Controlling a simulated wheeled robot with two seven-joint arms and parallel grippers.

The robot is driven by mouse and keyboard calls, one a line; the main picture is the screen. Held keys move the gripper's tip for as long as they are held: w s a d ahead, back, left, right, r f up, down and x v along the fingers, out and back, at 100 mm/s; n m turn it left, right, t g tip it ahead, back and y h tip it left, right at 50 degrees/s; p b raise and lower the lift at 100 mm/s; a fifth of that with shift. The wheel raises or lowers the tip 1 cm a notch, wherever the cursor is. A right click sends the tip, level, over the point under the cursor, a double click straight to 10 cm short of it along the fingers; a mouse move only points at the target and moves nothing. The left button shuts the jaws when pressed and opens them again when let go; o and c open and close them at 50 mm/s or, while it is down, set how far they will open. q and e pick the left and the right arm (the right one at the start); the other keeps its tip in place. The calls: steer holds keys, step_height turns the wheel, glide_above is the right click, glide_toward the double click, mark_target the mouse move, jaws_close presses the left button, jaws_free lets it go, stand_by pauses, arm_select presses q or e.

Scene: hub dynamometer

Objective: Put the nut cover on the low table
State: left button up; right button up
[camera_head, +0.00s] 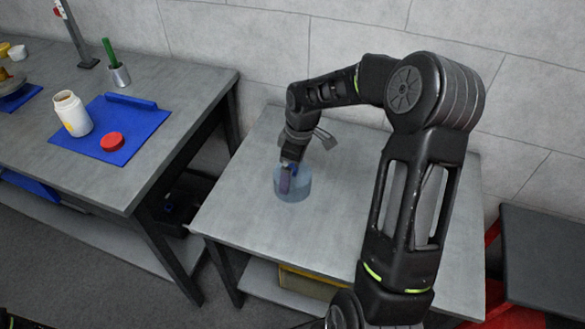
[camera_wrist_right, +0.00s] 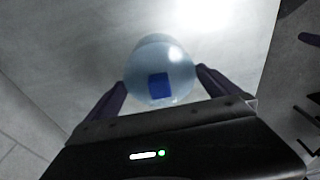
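The nut cover (camera_head: 301,190) is a clear, pale blue round cup at the left-middle of the low table (camera_head: 245,215). In the right wrist view the cover (camera_wrist_right: 165,62) lies between my right gripper's two dark purple fingers, with a dark blue square patch on it. My right gripper (camera_head: 285,180) reaches down onto the cover from above. Its fingers (camera_wrist_right: 160,78) appear to touch the cover on both sides. The cover looks upright at the tabletop; I cannot tell whether a small gap lies under it. My left gripper is not in view.
A workbench (camera_head: 190,85) at the left bears a blue mat (camera_head: 145,130), a white bottle (camera_head: 72,114), a red lid (camera_head: 112,141) and a metal cup (camera_head: 120,75) with a green handle. A dark-topped red cart (camera_head: 545,245) stands right. The low table is clear around the cover.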

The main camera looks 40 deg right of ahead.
mark_target(298, 174)
steer(key=shift+r, duration=0.1)
steer(key=shift+r, duration=0.2)
step_height(298, 174, up, 12)
steer(key=s, duration=0.1)
steer(key=shift+d+f, duration=0.15)
steer(key=shift+d, duration=0.3)
steer(key=shift+s, duration=0.1)
stand_by(0.4)
